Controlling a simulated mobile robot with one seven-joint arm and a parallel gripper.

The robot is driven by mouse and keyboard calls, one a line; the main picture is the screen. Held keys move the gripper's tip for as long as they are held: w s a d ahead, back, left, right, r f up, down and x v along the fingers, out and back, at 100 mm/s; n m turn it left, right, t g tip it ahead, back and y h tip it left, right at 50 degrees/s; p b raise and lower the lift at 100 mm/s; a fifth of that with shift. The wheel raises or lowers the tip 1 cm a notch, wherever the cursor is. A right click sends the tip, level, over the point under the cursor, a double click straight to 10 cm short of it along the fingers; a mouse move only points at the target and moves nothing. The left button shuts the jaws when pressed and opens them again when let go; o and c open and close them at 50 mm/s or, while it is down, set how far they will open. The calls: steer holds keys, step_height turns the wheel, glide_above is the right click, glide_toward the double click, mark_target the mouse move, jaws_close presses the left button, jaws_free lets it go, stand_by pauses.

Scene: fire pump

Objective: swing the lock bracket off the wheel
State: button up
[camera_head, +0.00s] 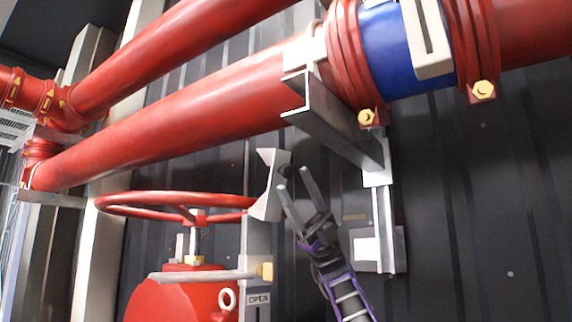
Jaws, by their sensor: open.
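The red handwheel (112,207) lies roughly level on its stem above a red valve body (175,297), at the lower left. The light grey lock bracket (267,190) stands at the wheel's right rim, with the rim meeting it. A grey upright post (255,240) shows below the bracket. My gripper (293,179) is just to the right of the bracket, pointing up, with its two fingers apart and nothing between them. The left fingertip is close to the bracket's right edge; I cannot tell whether they touch.
Large red pipes (195,117) cross above, one with a blue section (393,48). A grey pipe support (335,125) juts out above my gripper. A grey wall bracket with a plate (378,250) is to the right. The dark wall's lower right is clear.

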steer(key=p+v, duration=0.3)
steer(key=v, duration=0.7)
